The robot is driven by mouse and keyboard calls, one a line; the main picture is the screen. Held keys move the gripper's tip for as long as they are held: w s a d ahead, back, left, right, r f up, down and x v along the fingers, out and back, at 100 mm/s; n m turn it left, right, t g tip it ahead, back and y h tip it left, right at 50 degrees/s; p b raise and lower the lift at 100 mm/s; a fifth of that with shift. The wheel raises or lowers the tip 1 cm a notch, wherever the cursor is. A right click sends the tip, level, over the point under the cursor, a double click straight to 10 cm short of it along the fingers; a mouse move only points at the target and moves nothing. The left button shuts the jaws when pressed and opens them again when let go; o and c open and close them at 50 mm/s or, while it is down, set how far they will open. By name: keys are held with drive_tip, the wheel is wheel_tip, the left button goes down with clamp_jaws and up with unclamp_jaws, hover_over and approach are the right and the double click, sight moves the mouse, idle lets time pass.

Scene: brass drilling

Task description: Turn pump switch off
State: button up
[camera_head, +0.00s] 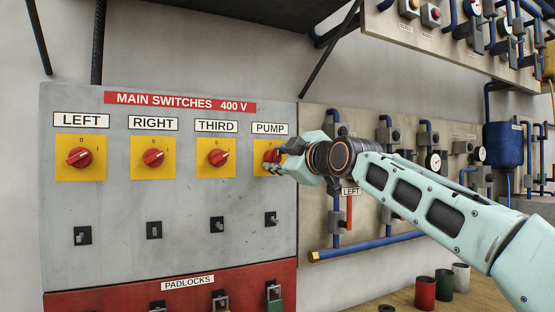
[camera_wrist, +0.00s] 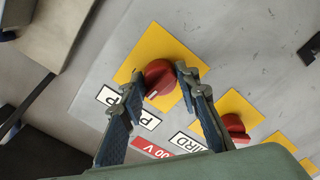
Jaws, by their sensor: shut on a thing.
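The pump switch (camera_head: 271,156) is a red rotary knob on a yellow plate under the PUMP label (camera_head: 270,128), at the right end of the main switches panel. My gripper (camera_head: 280,160) is at this knob and partly hides it in the head view. In the wrist view the red pump knob (camera_wrist: 159,77) sits between the two fingers of my gripper (camera_wrist: 157,80), which are closed on it. A white mark shows on the knob. Its exact turn against the 0 and 1 marks cannot be told, as the fingers cover part of the plate.
The LEFT (camera_head: 78,157), RIGHT (camera_head: 153,157) and THIRD (camera_head: 218,157) red switches stand in a row to the left. Small black toggles (camera_head: 217,224) and padlocks (camera_head: 220,300) are below. A board with blue pipes (camera_head: 375,245) lies right, behind my arm.

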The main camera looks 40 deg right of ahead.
drive_tip(key=shift+n, duration=0.5)
idle(0.3)
drive_tip(key=o, duration=1.2)
drive_tip(key=shift+c, duration=0.2)
drive_tip(key=shift+s, duration=0.1)
drive_tip(key=v, duration=1.2)
